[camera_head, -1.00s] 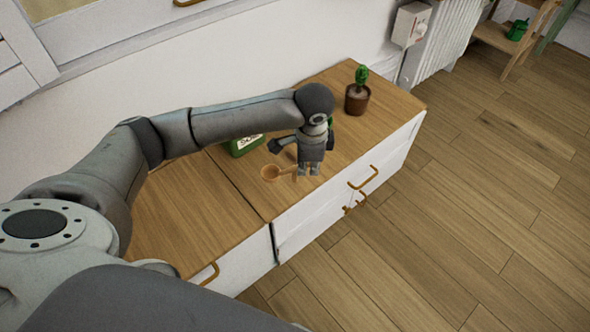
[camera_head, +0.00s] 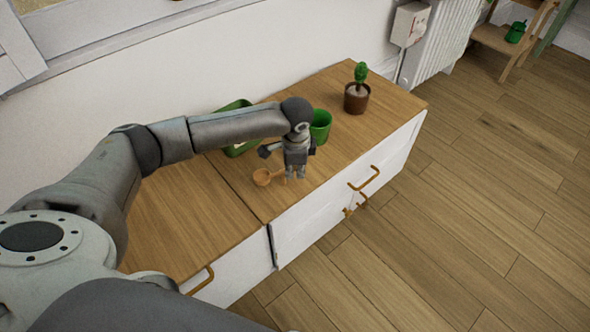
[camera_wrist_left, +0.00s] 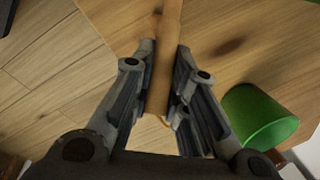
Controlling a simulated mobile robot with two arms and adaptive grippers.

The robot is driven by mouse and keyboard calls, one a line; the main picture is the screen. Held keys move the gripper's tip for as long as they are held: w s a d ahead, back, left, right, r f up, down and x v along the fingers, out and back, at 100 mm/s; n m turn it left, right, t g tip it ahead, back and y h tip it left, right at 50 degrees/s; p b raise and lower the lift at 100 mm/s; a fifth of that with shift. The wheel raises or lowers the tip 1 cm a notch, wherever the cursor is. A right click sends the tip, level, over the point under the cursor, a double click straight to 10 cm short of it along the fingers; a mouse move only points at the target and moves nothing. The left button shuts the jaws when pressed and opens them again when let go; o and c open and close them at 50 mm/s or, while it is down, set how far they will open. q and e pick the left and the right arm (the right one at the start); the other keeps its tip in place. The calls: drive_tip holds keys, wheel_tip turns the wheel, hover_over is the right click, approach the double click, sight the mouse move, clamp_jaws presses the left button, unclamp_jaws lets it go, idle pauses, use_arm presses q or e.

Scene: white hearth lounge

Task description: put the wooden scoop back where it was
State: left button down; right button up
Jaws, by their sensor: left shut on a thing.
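The wooden scoop (camera_head: 262,177) has a round bowl and a straight handle. My left gripper (camera_head: 296,177) is shut on its handle, above the wooden cabinet top (camera_head: 185,215), near the front edge. The bowl points left in the head view. In the left wrist view, the handle (camera_wrist_left: 165,50) runs between the two fingers (camera_wrist_left: 163,60) and the bowl is out of frame. A soft shadow on the wood suggests the scoop is off the surface, but the height is unclear. My right gripper is not in view.
A green pot (camera_head: 320,126) stands just behind and right of my left gripper; it also shows in the left wrist view (camera_wrist_left: 258,115). A potted cactus (camera_head: 357,97) stands further right. A green container (camera_head: 238,105) is partly hidden behind my arm. The left cabinet top is clear.

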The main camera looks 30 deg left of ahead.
use_arm(q)
drive_tip(key=shift+r, duration=0.1)
drive_tip(key=c, duration=1.4)
unclamp_jaws()
